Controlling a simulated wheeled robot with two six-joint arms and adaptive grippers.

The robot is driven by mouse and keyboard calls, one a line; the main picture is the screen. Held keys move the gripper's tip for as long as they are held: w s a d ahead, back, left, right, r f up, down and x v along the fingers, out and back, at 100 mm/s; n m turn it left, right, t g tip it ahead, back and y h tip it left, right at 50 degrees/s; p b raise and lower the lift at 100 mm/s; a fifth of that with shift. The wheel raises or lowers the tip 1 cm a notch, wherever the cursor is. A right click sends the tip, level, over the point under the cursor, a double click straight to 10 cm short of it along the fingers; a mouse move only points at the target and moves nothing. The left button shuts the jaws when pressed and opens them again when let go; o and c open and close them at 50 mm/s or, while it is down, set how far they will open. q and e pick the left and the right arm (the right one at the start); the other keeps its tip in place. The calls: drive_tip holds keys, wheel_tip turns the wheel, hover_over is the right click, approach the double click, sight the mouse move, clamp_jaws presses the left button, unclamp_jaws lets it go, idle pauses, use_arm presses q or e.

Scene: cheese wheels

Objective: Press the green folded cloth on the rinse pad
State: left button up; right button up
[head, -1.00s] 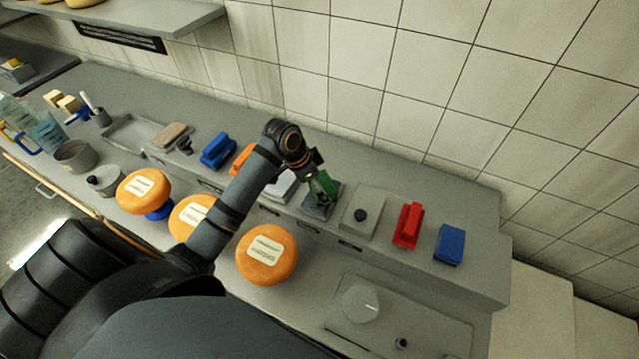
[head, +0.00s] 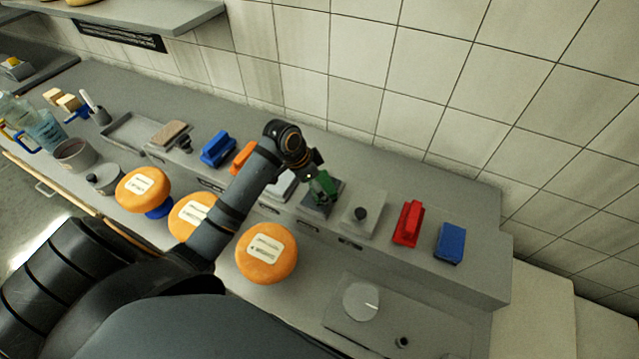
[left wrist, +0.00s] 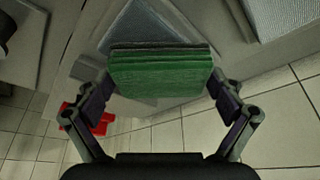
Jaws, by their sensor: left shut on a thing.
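The green folded cloth (head: 322,187) is held in my left gripper (head: 319,180), whose arm comes in from the left. In the left wrist view the green cloth (left wrist: 162,72) fills the space between the two fingers of the left gripper (left wrist: 160,95), its folded layers facing the pad. A dark grey square pad (head: 317,210) lies on the counter's raised step under the cloth. In the left wrist view this blue-grey pad (left wrist: 145,25) shows just beyond the cloth. I cannot tell whether the cloth touches it. My right gripper is not in view.
A pale plate with a black knob (head: 361,213), a red block (head: 408,223) and a blue block (head: 450,243) stand to the right. A white pad (head: 283,184) lies left of the cloth. Orange cheese wheels, including one (head: 266,253), stand in front. A tiled wall is behind.

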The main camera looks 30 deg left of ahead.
use_arm(q)
drive_tip(key=shift+s+f+p, duration=0.1)
drive_tip(key=shift+f+p, duration=0.05)
drive_tip(key=shift+p, duration=0.15)
idle(1.2)
wheel_tip(320, 180, up, 3)
drive_tip(key=p, duration=0.3)
wheel_tip(320, 180, up, 2)
drive_tip(key=shift+r+p, duration=0.1)
drive_tip(key=shift+p, duration=0.8)
drive_tip(key=shift+r, duration=1)
drive_tip(key=shift+f, duration=0.1)
